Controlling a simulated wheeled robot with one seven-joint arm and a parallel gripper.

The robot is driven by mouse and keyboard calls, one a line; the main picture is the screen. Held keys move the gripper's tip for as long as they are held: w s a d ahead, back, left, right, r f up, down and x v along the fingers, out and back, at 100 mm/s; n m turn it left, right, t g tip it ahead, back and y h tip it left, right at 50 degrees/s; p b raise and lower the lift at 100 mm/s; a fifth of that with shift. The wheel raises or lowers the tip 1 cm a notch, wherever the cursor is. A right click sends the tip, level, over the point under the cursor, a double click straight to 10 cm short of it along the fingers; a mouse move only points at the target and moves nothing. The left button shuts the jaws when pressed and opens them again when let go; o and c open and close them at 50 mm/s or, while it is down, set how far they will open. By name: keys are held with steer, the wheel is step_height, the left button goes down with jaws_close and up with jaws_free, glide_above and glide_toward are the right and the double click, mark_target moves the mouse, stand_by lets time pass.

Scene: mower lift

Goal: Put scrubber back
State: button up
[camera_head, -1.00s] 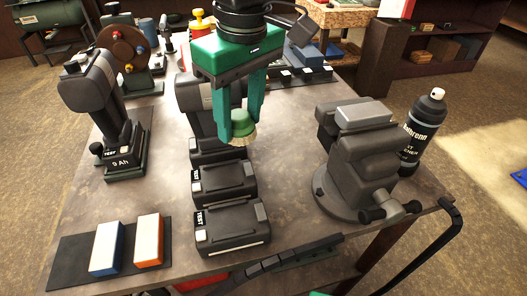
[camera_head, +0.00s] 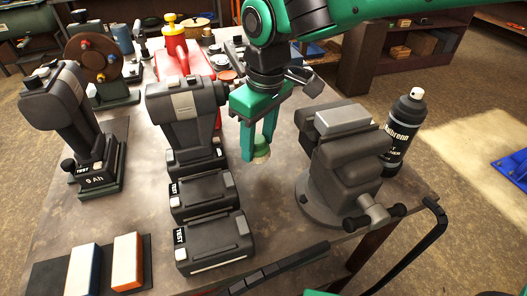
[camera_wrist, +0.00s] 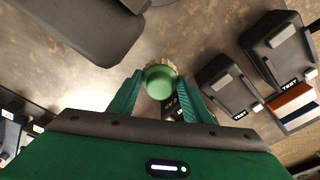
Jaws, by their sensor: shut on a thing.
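The scrubber (camera_head: 261,151) has a green knob and a pale bristle rim. My gripper (camera_head: 259,145) is shut on it and holds it over the workbench, between the drill and the vise. In the wrist view the scrubber (camera_wrist: 160,82) sits between the two green fingers, knob toward the camera. Its bristle side is mostly hidden there. I cannot tell how high it is above the bench.
The grey vise (camera_head: 341,165) stands right of my gripper, with a black spray can (camera_head: 403,130) behind it. A drill (camera_head: 187,113) and black batteries (camera_head: 213,243) stand to the left. A red oil can (camera_head: 176,50) is behind. Bare bench (camera_head: 270,205) lies in front.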

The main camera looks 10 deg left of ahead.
mark_target(259, 154)
steer(key=shift+f, duration=2)
steer(key=shift+f, duration=0.15)
steer(key=o, duration=1.1)
steer(key=r, duration=0.4)
steer(key=d+r, duration=0.1)
steer(key=r, duration=0.7)
steer(key=shift+s+d, duration=0.2)
steer(key=shift+s, duration=0.05)
steer(key=shift+r, duration=0.15)
